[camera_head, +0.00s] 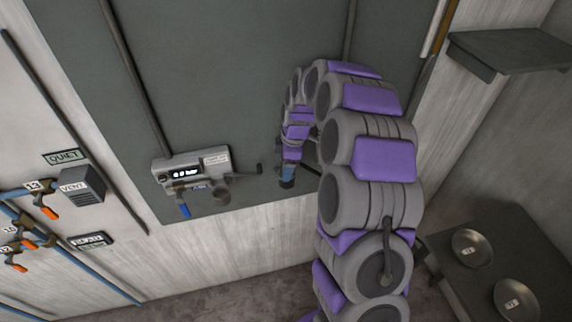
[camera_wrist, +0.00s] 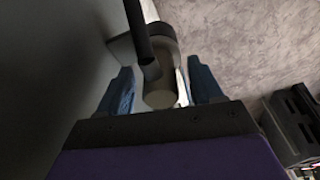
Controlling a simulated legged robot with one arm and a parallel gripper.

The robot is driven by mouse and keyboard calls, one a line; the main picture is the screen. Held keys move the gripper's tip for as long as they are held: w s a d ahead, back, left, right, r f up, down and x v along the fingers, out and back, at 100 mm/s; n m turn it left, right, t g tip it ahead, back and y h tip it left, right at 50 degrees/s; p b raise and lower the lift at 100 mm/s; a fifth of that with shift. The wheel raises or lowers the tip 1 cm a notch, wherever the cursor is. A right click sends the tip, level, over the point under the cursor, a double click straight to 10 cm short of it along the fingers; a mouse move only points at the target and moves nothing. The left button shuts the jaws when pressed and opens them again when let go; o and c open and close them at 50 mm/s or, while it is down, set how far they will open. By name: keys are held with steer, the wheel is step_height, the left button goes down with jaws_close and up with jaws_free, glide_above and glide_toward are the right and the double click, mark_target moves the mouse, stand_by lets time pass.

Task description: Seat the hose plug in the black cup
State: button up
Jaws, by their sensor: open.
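My gripper (camera_head: 287,178) hangs in front of the dark wall panel, to the right of the gauge unit (camera_head: 190,166), with a gap to it in the head view. In the wrist view its blue fingers (camera_wrist: 161,88) are apart. A grey rounded fitting (camera_wrist: 160,93) with a black rod (camera_wrist: 138,35) shows between and beyond them; contact cannot be told. On the gauge unit, a dark lever-like part (camera_head: 243,174) sticks out right, a round grey fitting (camera_head: 221,193) sits below, and a blue handle (camera_head: 184,210) hangs down. I cannot clearly identify the hose plug or black cup.
Orange-handled valves (camera_head: 48,212) on blue pipes and a vent box (camera_head: 84,186) are at left. A dark shelf (camera_head: 510,50) is at upper right. Two round metal dishes (camera_head: 472,262) (camera_head: 517,286) lie on a dark table at lower right. Floor shows below the wall.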

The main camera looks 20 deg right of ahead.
step_height(320, 180, up, 17)
steer(key=d+p, duration=0.1)
steer(key=d, duration=0.1)
steer(key=shift+s+d, duration=0.3)
steer(key=shift+d, duration=0.1)
stand_by(0.4)
steer(key=s+a+f+m+g+h+b, duration=0.15)
steer(key=s+a+m, duration=0.3)
steer(key=s, duration=0.85)
steer(key=s+a+f+m+b, duration=0.15)
steer(key=s+a+m, duration=0.3)
steer(key=s, duration=0.95)
steer(key=s+f+m+b, duration=0.1)
steer(key=s+f+m, duration=0.1)
steer(key=s, duration=0.4)
steer(key=s+d+f+m+b, duration=0.1)
steer(key=s+f+m, duration=0.2)
steer(key=s, duration=0.3)
steer(key=shift+s+d+m+g, duration=0.25)
steer(key=shift+m+g, duration=0.1)
steer(key=shift+m, duration=0.35)
